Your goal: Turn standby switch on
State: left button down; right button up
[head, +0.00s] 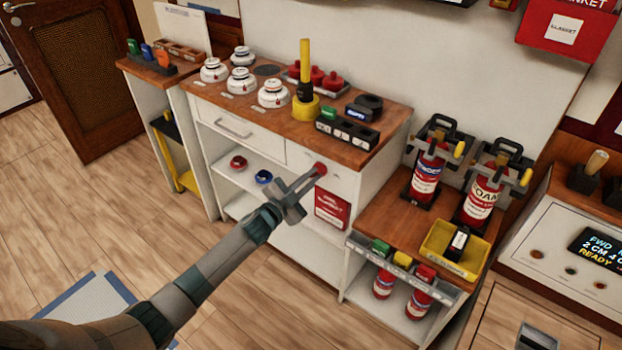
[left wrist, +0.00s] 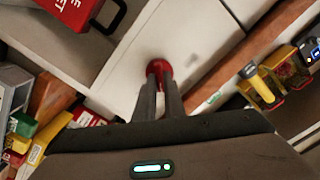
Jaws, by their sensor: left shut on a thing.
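My left gripper (head: 313,175) reaches to the front of the white cabinet in the middle. Its fingers are shut on a round red knob (head: 321,167) on the cabinet's upper front panel. In the left wrist view the red knob (left wrist: 158,67) sits between the tips of the gripper (left wrist: 159,82), which cover part of it. I cannot read a label that names a standby switch. My right gripper is in neither view.
The cabinet's wooden top (head: 215,100) holds white detectors and a yellow-handled tool (head: 305,75). A red sign (head: 332,208) is below the knob. Extinguishers (head: 427,172) stand on the right-hand unit. A console with a display (head: 600,250) is at far right. The floor at left is mostly clear.

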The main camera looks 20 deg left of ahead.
pick_arm(q)
jog(key=shift+d+f+m+b, duration=0.15)
jog(key=shift+m+b, duration=0.45)
jog(key=shift+m, duration=1.85)
jog(key=shift+a+f+m+b, duration=0.1)
jog(key=shift+m+b, duration=0.5)
jog(key=shift+m, duration=1.85)
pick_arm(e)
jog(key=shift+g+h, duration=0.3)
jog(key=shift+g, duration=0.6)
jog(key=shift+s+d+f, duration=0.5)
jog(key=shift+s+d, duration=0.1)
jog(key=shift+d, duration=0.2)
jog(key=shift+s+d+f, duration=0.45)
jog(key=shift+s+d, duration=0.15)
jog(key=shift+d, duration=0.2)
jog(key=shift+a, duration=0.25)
pick_arm(q)
jog(key=c, duration=1.8)
grip_release()
jog(key=shift+c, duration=0.2)
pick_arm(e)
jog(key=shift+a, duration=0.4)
pick_arm(q)
jog(key=shift+s, duration=0.2)
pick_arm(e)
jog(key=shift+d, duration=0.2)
